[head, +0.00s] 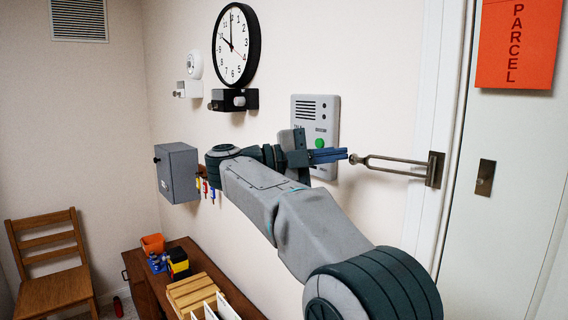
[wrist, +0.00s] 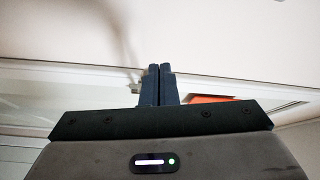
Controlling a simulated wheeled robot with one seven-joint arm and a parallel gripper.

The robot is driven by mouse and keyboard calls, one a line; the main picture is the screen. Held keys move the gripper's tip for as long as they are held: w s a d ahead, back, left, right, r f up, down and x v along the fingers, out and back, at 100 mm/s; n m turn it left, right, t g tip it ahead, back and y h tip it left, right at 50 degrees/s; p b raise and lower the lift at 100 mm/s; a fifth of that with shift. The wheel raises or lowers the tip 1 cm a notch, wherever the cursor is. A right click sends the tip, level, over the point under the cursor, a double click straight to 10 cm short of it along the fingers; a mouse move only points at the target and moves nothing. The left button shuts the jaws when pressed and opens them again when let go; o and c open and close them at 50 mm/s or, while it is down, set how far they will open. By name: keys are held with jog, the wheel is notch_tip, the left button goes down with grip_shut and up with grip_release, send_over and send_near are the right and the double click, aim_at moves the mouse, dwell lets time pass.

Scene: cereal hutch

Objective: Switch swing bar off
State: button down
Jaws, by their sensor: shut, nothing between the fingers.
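The metal swing bar (head: 395,165) is a U-shaped loop on the door frame at the right of the head view. It sticks out to the left from its mounting plate (head: 435,169), with its rounded free end near my gripper. My gripper (head: 346,154) has blue fingers that are closed together and empty. Their tips are right at the bar's free end; I cannot tell whether they touch it. In the wrist view the closed fingers (wrist: 159,84) point at the pale wall, and a small part of the bar (wrist: 134,88) shows just left of them.
A grey intercom (head: 326,110) with a green button is on the wall behind my gripper. The white door (head: 520,190) carries a small catch plate (head: 485,177) and an orange parcel sign (head: 519,42). A grey key box (head: 177,172) and a cluttered wooden desk (head: 135,265) are at the left.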

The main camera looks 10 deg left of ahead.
jog(key=b+v, duration=0.1)
jog(key=v, duration=1.1)
jog(key=shift+w+a, duration=0.35)
jog(key=shift+f, duration=0.15)
